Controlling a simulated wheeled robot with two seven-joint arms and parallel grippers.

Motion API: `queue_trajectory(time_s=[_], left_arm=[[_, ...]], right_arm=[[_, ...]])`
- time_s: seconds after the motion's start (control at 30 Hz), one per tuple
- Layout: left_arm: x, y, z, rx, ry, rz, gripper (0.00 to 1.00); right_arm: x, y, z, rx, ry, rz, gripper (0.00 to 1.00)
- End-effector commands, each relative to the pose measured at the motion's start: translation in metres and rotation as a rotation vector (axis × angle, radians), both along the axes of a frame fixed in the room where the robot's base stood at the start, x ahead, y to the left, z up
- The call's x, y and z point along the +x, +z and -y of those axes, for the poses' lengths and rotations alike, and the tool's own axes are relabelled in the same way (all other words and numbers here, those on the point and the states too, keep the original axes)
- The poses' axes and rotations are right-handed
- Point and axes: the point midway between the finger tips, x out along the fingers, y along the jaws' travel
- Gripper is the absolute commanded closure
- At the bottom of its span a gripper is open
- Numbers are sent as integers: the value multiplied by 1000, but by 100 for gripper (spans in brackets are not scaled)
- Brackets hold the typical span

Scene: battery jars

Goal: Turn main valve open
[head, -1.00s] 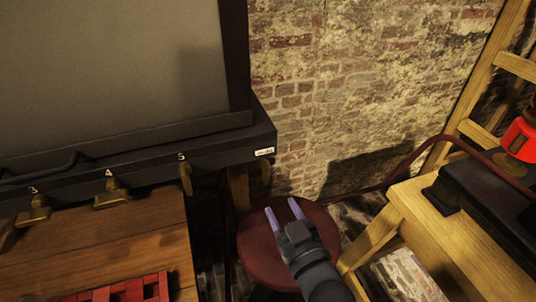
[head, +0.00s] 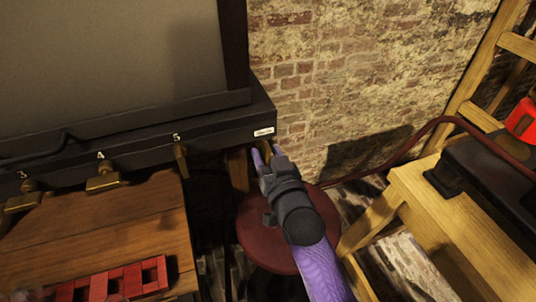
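The main valve (head: 265,148) is a brass handle under the right end of the black stove-like unit (head: 215,132), below a small white label. It is mostly hidden by my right gripper. My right gripper (head: 266,152) has its two purple fingers apart, pointing up at the unit's right corner, with a bit of brass showing between the tips. I cannot tell whether the fingers touch the handle. My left gripper does not show.
Brass valves numbered 3, 4 and 5 (head: 181,160) line the unit's front edge. A wooden table (head: 110,225) with a red crate (head: 120,282) stands at left. A red round stool (head: 262,240) is below my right arm.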

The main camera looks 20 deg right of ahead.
Motion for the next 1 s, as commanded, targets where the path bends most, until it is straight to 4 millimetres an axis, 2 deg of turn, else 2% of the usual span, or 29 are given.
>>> queue_trajectory(time_s=[0.03, 0.2, 0.23, 0.47, 0.67, 0.9, 0.93, 1.0], left_arm=[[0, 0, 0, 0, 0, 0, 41], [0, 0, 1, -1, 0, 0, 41], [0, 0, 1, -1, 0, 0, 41], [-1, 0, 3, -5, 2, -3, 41], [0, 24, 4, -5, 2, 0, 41], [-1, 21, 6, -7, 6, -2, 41], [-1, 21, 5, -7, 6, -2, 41], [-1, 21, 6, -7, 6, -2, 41]], right_arm=[[0, 0, 0, 0, 0, 0, 63], [0, 0, 0, -1, 0, 0, 99], [0, 0, 0, -1, 0, 0, 100], [0, 0, 0, -3, 0, 0, 100], [0, 6, -1, -122, -1, 2, 100], [0, 0, -1, -148, 0, 7, 100], [0, 0, -1, -148, 0, 7, 82], [0, 0, -1, -148, 0, 7, 67]])
